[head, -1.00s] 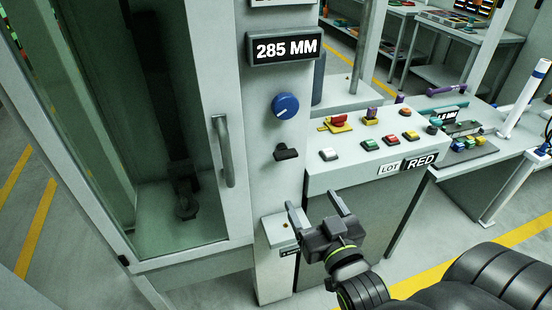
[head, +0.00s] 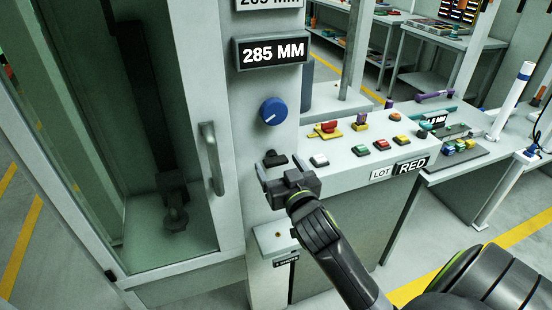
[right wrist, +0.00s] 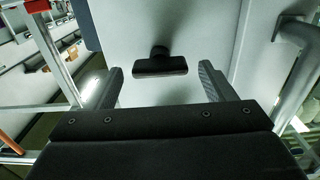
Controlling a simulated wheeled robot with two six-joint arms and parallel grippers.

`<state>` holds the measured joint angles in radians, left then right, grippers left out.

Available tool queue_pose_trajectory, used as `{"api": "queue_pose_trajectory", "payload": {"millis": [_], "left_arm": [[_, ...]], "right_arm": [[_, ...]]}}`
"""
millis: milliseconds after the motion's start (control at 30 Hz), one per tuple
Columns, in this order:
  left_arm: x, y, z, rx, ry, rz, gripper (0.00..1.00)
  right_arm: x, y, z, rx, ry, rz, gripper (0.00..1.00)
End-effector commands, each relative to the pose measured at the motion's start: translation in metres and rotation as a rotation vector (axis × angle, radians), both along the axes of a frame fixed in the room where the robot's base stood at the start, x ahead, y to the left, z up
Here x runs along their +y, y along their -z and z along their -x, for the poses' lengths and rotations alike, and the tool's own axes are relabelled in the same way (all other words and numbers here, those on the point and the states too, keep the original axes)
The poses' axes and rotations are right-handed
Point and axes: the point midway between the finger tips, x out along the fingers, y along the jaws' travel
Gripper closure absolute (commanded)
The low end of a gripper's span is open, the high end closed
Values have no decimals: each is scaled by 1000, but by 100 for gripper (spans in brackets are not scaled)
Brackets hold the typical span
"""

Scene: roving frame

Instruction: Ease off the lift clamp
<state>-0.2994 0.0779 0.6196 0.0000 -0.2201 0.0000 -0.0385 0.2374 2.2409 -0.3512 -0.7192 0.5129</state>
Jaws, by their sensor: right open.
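A black T-shaped handle (head: 275,158), which I take to be the lift clamp, sticks out of the grey column below the blue knob (head: 273,111). No readable label marks it. In the right wrist view the handle's bar (right wrist: 160,66) lies level, ahead of and between my fingers, with a clear gap on both sides. My right gripper (head: 273,168) is open and empty, just in front of the handle, partly overlapping it in the head view. Its fingers also show in the right wrist view (right wrist: 160,85). My left gripper is not in view.
A glass-fronted cabinet with a vertical door handle (head: 211,158) stands left of the column. A sign (head: 271,51) above reads 285 MM. A sloped panel (head: 340,178) with several coloured buttons is at the right. A small box (head: 272,237) sits below the gripper.

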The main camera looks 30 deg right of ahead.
Motion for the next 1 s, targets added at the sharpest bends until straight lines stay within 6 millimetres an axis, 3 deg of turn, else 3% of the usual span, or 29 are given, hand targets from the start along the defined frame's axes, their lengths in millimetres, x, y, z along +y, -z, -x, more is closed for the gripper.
{"api": "queue_pose_trajectory", "payload": {"millis": [200,567,900,1000], "left_arm": [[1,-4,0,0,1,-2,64],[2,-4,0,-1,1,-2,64],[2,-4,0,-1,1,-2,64],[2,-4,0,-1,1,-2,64]], "right_arm": [[-5,0,-22,0,-1,1,24],[-6,1,-25,0,-1,0,24],[-6,1,-25,0,-1,0,67],[-6,1,-25,1,-1,1,68]]}}
